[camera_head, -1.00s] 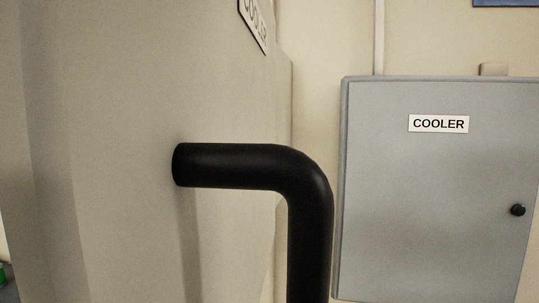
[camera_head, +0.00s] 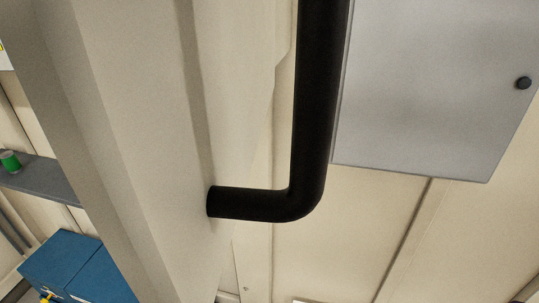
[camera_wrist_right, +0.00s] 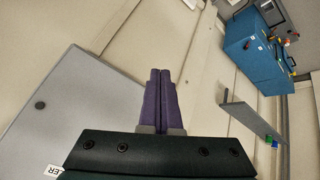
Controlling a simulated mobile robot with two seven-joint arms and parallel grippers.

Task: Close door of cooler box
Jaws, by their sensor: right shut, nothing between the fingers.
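The grey cooler box (camera_head: 430,90) is on the wall at the upper right of the head view. Its flat door has a small black knob (camera_head: 523,83) near the right edge. The grey panel (camera_wrist_right: 75,110) with a dark knob (camera_wrist_right: 40,105) and part of a label also shows at the left of the right wrist view. My right gripper (camera_wrist_right: 160,72) has its purple fingers together and empty, apart from the knob and pointing towards the beige wall. How far it is from the panel is unclear. My left gripper is not in view.
A large beige panel (camera_head: 150,120) with a thick black bar handle (camera_head: 312,110) stands close and covers much of the head view. At lower left are a grey shelf (camera_head: 45,180) with a green can (camera_head: 10,161) and a blue cabinet (camera_head: 75,265).

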